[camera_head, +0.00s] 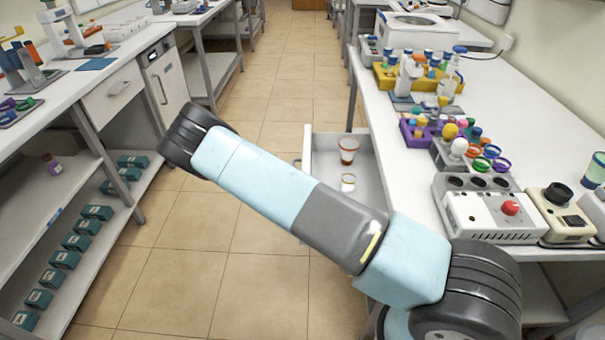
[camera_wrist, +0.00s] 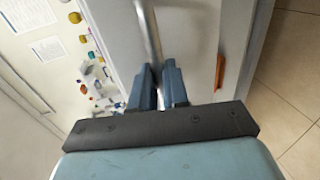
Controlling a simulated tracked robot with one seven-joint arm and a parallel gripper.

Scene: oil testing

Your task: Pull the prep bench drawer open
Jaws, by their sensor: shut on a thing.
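The prep bench drawer (camera_head: 308,153) stands partly open on the aisle side of the right bench (camera_head: 400,160) in the head view. A brown cup (camera_head: 348,150) and a small pale jar (camera_head: 348,182) are inside it. My arm crosses in front and hides its near part, and my gripper is out of sight there. In the wrist view, my gripper (camera_wrist: 158,88) is shut on a metal bar handle (camera_wrist: 149,35), with the bar between its two blue-grey fingers. The pale front beside the bar shows in that view.
The right bench carries tube racks, bottles and a white device with a red knob (camera_head: 490,214). The left bench (camera_head: 60,85) has a closed drawer (camera_head: 112,92) and shelves of teal boxes. The tiled aisle floor (camera_head: 270,95) between them is clear.

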